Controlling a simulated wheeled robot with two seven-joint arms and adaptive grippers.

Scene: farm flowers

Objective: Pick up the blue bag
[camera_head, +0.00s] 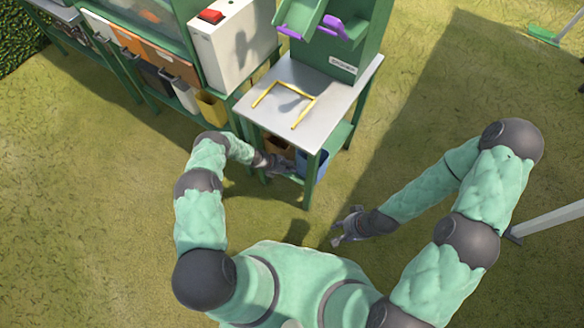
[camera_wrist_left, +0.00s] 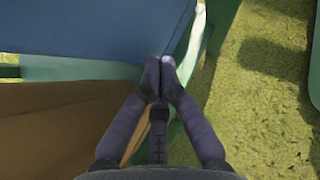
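The blue bag (camera_head: 318,161) is on the low shelf under the grey-topped stand, partly hidden by a green leg. In the left wrist view the blue bag (camera_wrist_left: 90,25) fills the upper left, and its edge runs down to my fingertips. My left gripper (camera_head: 284,165) is at the bag's left side in the head view. In the left wrist view its fingers (camera_wrist_left: 161,70) are together at the bag's edge and look shut on it. My right gripper (camera_head: 342,229) is empty with its fingers apart, low in front of the stand.
A brown bag (camera_head: 277,146) sits left of the blue one. The stand's metal top (camera_head: 330,97) carries a yellow frame (camera_head: 290,92). Its green legs (camera_head: 310,185) stand close to my left gripper.

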